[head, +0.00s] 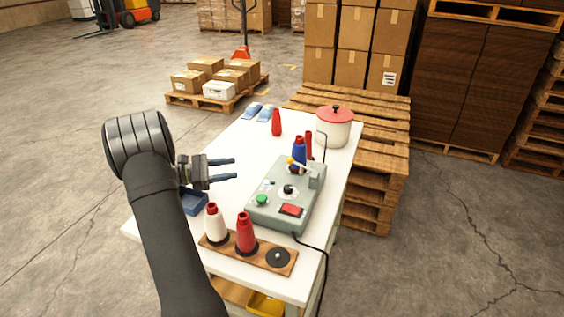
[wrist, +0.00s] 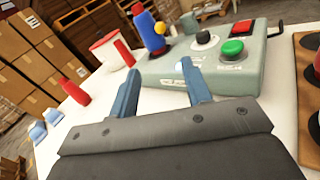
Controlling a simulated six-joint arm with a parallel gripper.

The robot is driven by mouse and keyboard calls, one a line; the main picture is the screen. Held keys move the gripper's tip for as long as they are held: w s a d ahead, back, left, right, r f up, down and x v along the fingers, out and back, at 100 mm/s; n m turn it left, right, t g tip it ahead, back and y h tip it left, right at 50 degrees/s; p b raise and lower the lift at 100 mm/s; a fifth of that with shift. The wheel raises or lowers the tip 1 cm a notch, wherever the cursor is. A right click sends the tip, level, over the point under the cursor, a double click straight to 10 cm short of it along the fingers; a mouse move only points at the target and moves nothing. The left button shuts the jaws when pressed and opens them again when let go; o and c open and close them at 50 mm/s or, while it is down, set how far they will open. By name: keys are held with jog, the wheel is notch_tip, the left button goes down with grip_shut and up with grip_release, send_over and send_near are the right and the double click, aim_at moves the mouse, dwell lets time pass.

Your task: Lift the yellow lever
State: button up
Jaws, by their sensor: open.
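The grey-green control box (head: 286,197) stands on the white table. Its yellow lever (head: 292,161) is at the far side of the box, in front of a blue spool; the yellow tip also shows in the wrist view (wrist: 160,28). The box carries a green button (head: 261,200), a black knob (head: 288,190) and a red switch (head: 291,210). My gripper (head: 237,169) is open and empty, left of the box and apart from the lever. In the wrist view its two blue fingers (wrist: 160,85) point toward the box.
A wooden rack (head: 218,250) with a white and a red cone (head: 246,236) stands at the near end. A blue tray (head: 194,203) lies under my arm. A red bottle-like cone (head: 277,124) and a white pot with red lid (head: 334,130) stand at the far end.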

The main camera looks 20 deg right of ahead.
send_near(302, 168)
jog(key=d, duration=0.1)
jog(key=w+d+r, duration=0.1)
jog(key=d, duration=0.1)
jog(key=w+d, duration=0.1)
jog(key=shift+d+r, duration=0.15)
jog(key=shift+d, duration=0.25)
jog(key=shift+c, duration=0.5)
grip_shut()
